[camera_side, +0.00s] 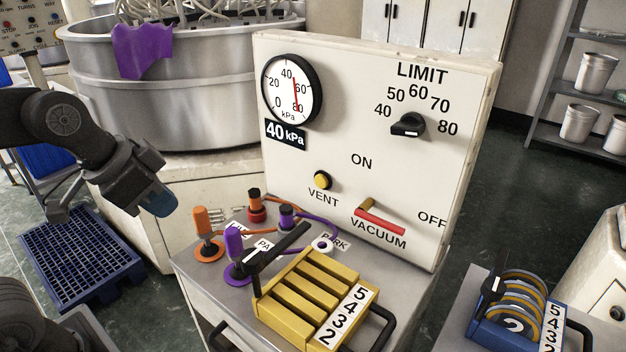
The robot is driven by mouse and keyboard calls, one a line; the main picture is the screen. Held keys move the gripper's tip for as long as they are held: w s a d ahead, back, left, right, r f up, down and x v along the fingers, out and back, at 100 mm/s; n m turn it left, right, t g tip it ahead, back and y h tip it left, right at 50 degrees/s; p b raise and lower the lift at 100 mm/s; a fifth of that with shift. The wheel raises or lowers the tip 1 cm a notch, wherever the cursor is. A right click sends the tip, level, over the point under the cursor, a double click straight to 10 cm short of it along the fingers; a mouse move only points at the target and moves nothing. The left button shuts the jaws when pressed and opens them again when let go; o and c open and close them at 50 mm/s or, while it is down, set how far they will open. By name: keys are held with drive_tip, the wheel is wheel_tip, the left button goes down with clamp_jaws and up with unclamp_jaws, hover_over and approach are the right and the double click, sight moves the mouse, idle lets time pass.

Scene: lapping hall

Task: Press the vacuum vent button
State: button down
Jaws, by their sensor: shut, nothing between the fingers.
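The vent button (322,180) is a small yellow round button in a dark ring, above the word VENT on the upright cream panel (440,180). My gripper (155,203) is shut and empty, with blue at its tip. It hangs at the left, tilted down, well apart from the button and left of the panel. Nothing covers the button. A round gauge (292,90) has a red needle whose lower end lies by 80; a 40 kPa plate (285,133) is below it. A red-handled vacuum lever (380,221) sits right of the button.
Orange, red and purple plugs with cords (233,240) stand on the bench in front of the panel, near a yellow slotted block (300,305) with a black lever. A LIMIT knob (408,125) is at upper right. A metal tub (200,90) stands behind.

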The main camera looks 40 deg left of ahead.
sight(321, 181)
drive_tip(key=w+f+m+h, duration=0.1)
drive_tip(key=w+m, duration=0.6)
drive_tip(key=w, duration=0.4)
drive_tip(key=w+f+m+h, duration=0.2)
drive_tip(key=w+m, duration=0.4)
drive_tip(key=w, duration=0.4)
drive_tip(key=shift+w+m+h, duration=0.3)
drive_tip(key=shift+w+m, duration=0.1)
drive_tip(key=shift+d, duration=0.1)
drive_tip(key=shift+w+d+f, duration=0.6)
drive_tip(key=shift+w+f, duration=0.75)
drive_tip(key=shift+w, duration=0.1)
drive_tip(key=shift+w+d+f, duration=0.6)
drive_tip(key=shift+w+f, duration=0.7)
drive_tip(key=shift+w, duration=0.15)
drive_tip(key=shift+w+d+f, duration=0.6)
drive_tip(key=shift+w+f, duration=0.75)
drive_tip(key=shift+w, duration=0.1)
